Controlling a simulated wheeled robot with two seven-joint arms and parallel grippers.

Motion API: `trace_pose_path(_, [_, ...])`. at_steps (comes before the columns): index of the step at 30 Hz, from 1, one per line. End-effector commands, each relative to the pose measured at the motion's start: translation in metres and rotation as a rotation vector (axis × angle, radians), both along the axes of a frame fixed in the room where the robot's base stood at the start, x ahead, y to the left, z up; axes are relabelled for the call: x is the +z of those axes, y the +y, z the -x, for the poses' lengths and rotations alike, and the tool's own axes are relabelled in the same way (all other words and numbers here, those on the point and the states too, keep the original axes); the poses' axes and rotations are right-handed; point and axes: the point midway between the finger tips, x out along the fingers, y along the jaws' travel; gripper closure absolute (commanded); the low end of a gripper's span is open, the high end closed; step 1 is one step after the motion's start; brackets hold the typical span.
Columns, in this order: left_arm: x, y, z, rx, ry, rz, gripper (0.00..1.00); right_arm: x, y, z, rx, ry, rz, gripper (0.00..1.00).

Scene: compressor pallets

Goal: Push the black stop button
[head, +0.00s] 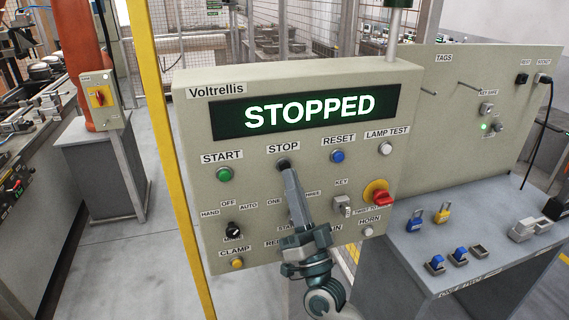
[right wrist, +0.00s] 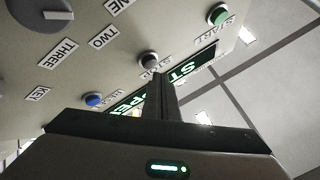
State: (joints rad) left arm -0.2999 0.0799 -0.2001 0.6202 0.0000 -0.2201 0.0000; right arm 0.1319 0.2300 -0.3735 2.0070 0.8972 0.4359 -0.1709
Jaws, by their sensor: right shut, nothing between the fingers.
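The black stop button (head: 283,162) sits under the STOP label on the Voltrellis control panel (head: 190,120). It also shows in the right wrist view (right wrist: 149,59), just beyond the fingertips. My right gripper (head: 286,171) reaches up from below, shut and empty, with its fingertips at the button and covering its lower part. I cannot tell whether they touch it. In the right wrist view the closed fingers (right wrist: 160,85) point toward the button. The display (head: 309,109) reads STOPPED in lit letters. My left gripper is not in view.
The green start button (head: 224,174) is left of the stop button, and the blue reset button (head: 337,156) is right of it. A red knob (head: 383,198) stands out lower right. A yellow post (head: 160,120) runs along the panel's left side. A grey bench (head: 480,270) holds padlocks.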

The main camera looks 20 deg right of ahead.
Motion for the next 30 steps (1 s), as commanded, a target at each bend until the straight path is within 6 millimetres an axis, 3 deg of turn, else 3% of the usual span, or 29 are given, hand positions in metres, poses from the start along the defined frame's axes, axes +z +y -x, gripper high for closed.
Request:
trace_pose_path(16, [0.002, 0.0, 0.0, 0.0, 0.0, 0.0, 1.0, 0.0, 0.0, 0.006, 0.0, 0.001, 0.0, 1.0])
trace_pose_path(30, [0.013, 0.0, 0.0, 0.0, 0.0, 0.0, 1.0, 0.0, -0.002, 0.043, 0.0, 0.001, 0.001, 1.0])
